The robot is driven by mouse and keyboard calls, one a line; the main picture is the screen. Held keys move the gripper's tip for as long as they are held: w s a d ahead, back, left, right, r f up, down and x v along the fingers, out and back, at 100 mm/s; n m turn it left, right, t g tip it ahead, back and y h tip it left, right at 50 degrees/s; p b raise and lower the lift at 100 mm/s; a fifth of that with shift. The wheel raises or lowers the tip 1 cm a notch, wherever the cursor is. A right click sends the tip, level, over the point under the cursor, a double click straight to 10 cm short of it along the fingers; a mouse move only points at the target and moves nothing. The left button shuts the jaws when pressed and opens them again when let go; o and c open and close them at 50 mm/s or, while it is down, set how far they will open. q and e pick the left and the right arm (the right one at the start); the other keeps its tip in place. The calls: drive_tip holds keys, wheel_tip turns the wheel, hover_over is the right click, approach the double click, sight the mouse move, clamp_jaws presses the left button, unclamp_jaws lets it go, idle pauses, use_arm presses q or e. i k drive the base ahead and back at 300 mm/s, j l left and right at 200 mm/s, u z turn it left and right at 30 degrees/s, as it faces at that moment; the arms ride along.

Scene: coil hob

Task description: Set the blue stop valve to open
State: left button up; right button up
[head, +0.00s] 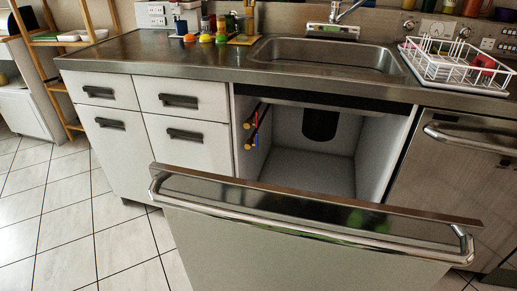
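Neither of my grippers is in view.
A wide front panel (300,240) with a metal bar handle stands out before the cabinet opening. A black cylinder (320,125) hangs inside; the cabinet floor (312,180) looks clear. Above are the sink (325,55) and a white dish rack (450,62).

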sight(256, 144)
drive_tip(key=i+j+z, duration=0.15)
drive_tip(key=j+z, duration=0.15)
drive_tip(key=i+j+z, duration=0.1)
drive_tip(key=j+z, duration=0.15)
drive_tip(key=j, duration=0.25)
drive_tip(key=i+j+z, duration=0.1)
drive_tip(key=j+z, duration=0.2)
drive_tip(key=j, duration=0.15)
